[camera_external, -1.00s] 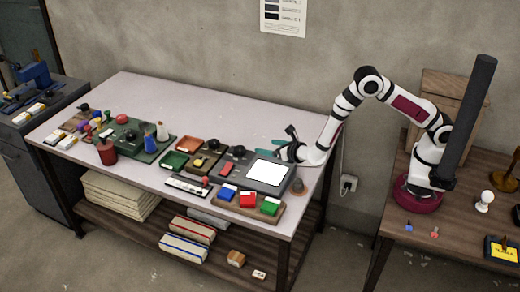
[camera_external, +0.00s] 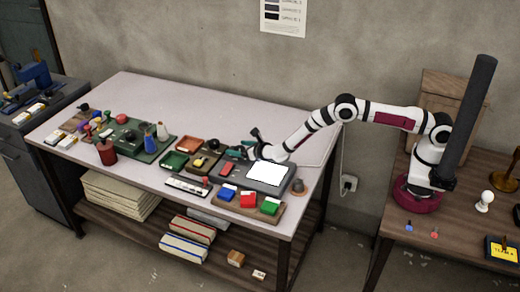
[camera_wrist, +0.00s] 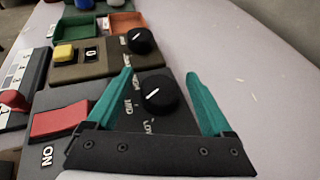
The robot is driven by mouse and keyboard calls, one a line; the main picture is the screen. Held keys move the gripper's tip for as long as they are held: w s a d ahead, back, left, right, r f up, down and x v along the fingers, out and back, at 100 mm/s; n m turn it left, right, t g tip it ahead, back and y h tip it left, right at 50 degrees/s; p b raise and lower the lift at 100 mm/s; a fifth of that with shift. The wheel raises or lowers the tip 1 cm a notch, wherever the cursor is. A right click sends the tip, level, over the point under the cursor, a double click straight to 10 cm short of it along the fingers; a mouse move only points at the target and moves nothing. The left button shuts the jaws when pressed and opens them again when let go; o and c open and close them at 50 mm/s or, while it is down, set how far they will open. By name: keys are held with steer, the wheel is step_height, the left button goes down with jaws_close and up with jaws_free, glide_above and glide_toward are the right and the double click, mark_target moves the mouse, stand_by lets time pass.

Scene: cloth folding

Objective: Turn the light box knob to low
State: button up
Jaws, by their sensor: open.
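The light box (camera_external: 283,184) lies on the long table with its white panel lit. In the wrist view its black round knob (camera_wrist: 160,97) has a white pointer line and sits beside printed labels, with MID and LOW readable. The pointer line slants, and I cannot tell which label it marks. My gripper (camera_wrist: 159,73) is open, its teal fingers on either side of the knob. I cannot tell if they touch it. In the external view my gripper (camera_external: 242,151) is at the box's left end, where the knob is hidden.
A red switch (camera_wrist: 62,120) marked ON is left of the knob. Beyond is a dark box with a yellow button (camera_wrist: 64,53) and another black knob (camera_wrist: 141,40). Green (camera_wrist: 78,27) and orange trays lie farther off. Bare tabletop (camera_wrist: 250,80) is to the right.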

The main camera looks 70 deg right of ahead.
jaws_close()
steer(key=shift+n+t+y, duration=0.3)
steer(key=shift+n+y, duration=0.5)
steer(key=shift+y, duration=0.1)
jaws_free()
steer(key=v, duration=0.7)
steer(key=shift+s+a+r, duration=0.1)
steer(key=shift+s+r, duration=0.1)
steer(key=shift+r, duration=0.1)
